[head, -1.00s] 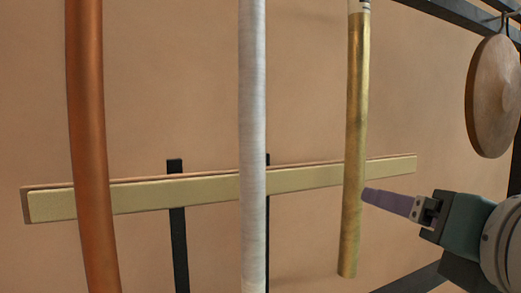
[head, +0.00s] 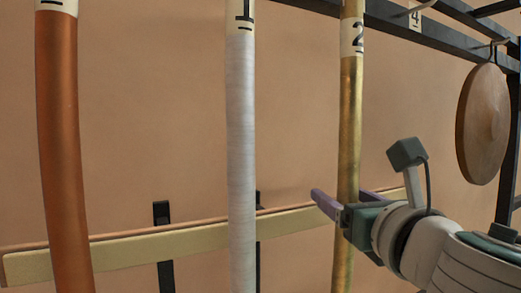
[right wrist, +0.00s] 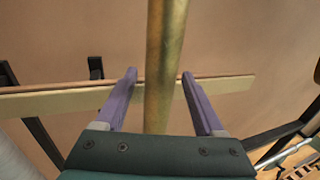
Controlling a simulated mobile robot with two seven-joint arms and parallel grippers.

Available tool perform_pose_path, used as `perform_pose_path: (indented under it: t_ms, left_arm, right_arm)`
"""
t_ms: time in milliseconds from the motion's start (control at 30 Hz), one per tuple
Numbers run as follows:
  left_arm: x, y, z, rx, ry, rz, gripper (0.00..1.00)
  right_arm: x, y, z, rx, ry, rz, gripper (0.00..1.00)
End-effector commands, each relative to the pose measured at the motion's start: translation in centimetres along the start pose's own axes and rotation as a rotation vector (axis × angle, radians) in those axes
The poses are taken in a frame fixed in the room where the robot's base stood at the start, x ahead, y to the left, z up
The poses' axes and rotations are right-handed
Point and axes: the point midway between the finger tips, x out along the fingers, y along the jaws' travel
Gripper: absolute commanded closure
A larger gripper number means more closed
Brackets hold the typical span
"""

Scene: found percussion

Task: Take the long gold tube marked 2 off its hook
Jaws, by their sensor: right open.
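The gold tube marked 2 (head: 350,110) hangs upright at the right of the three tubes in the head view. Its label shows near the top edge; its hook is out of view. My right gripper (head: 342,192) is at the tube's lower part, with one purple finger on each side. In the right wrist view the gold tube (right wrist: 163,70) runs between the two open fingers (right wrist: 158,88), with a gap on both sides. My left gripper is not in view.
A silver tube (head: 241,150) and a copper tube (head: 62,140) hang to the left. A pale horizontal bar (head: 150,248) runs behind the tubes. A round wooden disc (head: 482,125) hangs at right from a dark frame (head: 440,42).

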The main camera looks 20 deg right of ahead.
Motion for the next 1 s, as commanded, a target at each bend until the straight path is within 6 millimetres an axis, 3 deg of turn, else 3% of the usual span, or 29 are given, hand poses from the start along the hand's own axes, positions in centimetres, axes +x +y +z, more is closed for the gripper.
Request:
perform_pose_path:
  t_ms: [133, 400, 1000]
  left_arm:
    - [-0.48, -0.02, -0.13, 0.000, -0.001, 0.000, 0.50]
    - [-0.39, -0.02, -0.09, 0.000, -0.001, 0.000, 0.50]
    - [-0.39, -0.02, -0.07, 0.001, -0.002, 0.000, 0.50]
  right_arm:
    - [1.08, 0.01, -0.06, 0.001, 0.003, 0.000, 0.29]
    - [1.19, 0.03, -0.18, 0.001, 0.002, 0.001, 0.31]
    - [1.17, 0.01, -0.17, 0.000, 0.002, 0.001, 0.99]
